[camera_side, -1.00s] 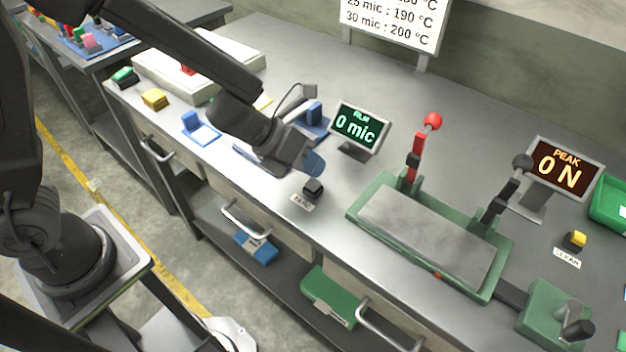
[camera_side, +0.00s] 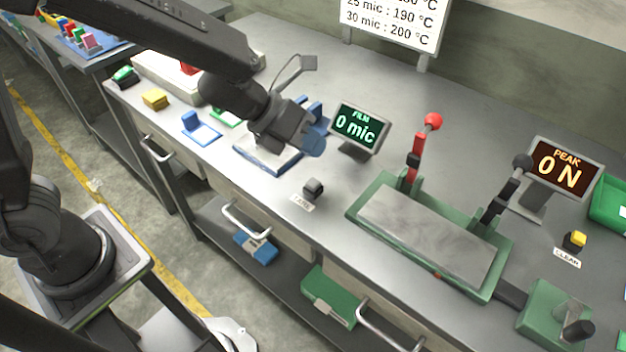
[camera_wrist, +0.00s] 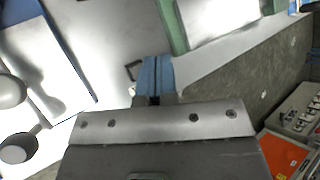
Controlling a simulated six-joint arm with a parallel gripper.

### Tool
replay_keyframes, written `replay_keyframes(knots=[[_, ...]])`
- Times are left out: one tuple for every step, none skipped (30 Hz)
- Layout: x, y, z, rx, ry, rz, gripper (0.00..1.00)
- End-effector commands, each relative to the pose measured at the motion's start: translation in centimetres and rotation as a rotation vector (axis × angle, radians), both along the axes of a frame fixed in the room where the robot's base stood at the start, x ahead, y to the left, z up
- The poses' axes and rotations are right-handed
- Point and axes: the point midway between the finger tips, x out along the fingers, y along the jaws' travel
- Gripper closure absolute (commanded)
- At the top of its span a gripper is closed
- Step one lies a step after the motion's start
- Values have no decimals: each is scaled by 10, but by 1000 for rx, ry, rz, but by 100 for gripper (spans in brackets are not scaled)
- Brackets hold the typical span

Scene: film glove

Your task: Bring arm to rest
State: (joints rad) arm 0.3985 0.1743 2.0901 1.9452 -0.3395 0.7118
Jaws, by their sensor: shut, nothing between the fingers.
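My gripper (camera_side: 314,146) is above the bench, close to the left of the film display (camera_side: 358,127), which reads 0 mic. In the wrist view its blue fingertips (camera_wrist: 154,74) are pressed together with nothing between them. My arm reaches in from the upper left, above the bench.
A green-framed press (camera_side: 425,235) with a red-knobbed lever (camera_side: 432,121) stands to the right. A dark button (camera_side: 313,188) sits near the front edge. A peak display (camera_side: 562,167) reads 0 N.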

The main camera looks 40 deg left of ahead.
Motion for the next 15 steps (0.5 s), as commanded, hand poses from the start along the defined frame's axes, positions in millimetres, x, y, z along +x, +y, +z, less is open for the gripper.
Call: replay_keyframes(knots=[[0, 0, 0, 0, 0, 0, 100], [0, 0, 0, 0, 0, 0, 100], [0, 0, 0, 0, 0, 0, 100], [0, 0, 0, 0, 1, -1, 100], [0, 0, 0, 0, 0, 0, 100], [0, 0, 0, 0, 1, -1, 100], [0, 0, 0, 0, 1, -1, 100], [0, 0, 0, 0, 1, -1, 100], [0, 0, 0, 0, 1, -1, 100], [0, 0, -1, 0, 1, -1, 100], [0, 0, 0, 0, 1, 1, 100], [1, 1, 1, -5, -1, 10, 100], [1, 2, 3, -12, -3, 27, 100], [2, 4, 6, -25, -5, 53, 100], [4, 8, 12, -50, -10, 106, 100]])
